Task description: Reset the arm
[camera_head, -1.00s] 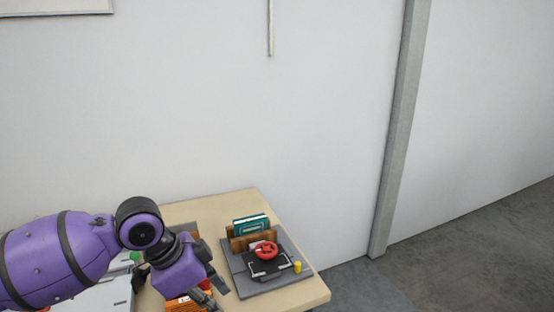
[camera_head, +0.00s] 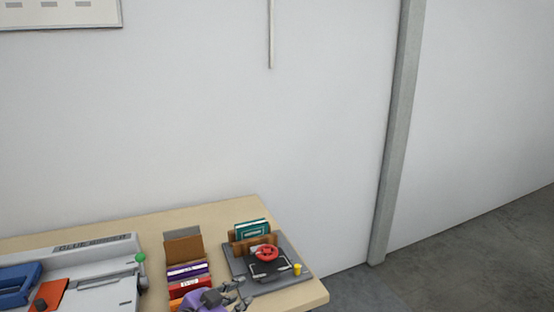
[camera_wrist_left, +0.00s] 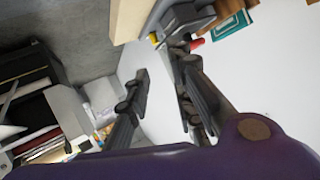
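My left gripper (camera_head: 240,293) is low at the bottom edge of the head view, in front of the grey board at the table's right end. Its dark fingers are apart and empty. In the left wrist view the fingers (camera_wrist_left: 160,66) are also spread with nothing between them. Only a little of the purple wrist shows in the head view; the rest of the arm is out of frame. My right gripper is not in view.
The table (camera_head: 200,216) holds a grey board (camera_head: 236,265) with a red round piece (camera_head: 266,254), a yellow piece (camera_head: 297,269) and a green book (camera_head: 252,231). A brown rack with books (camera_head: 184,250) and a grey machine (camera_head: 100,262) stand left. Floor is clear at right.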

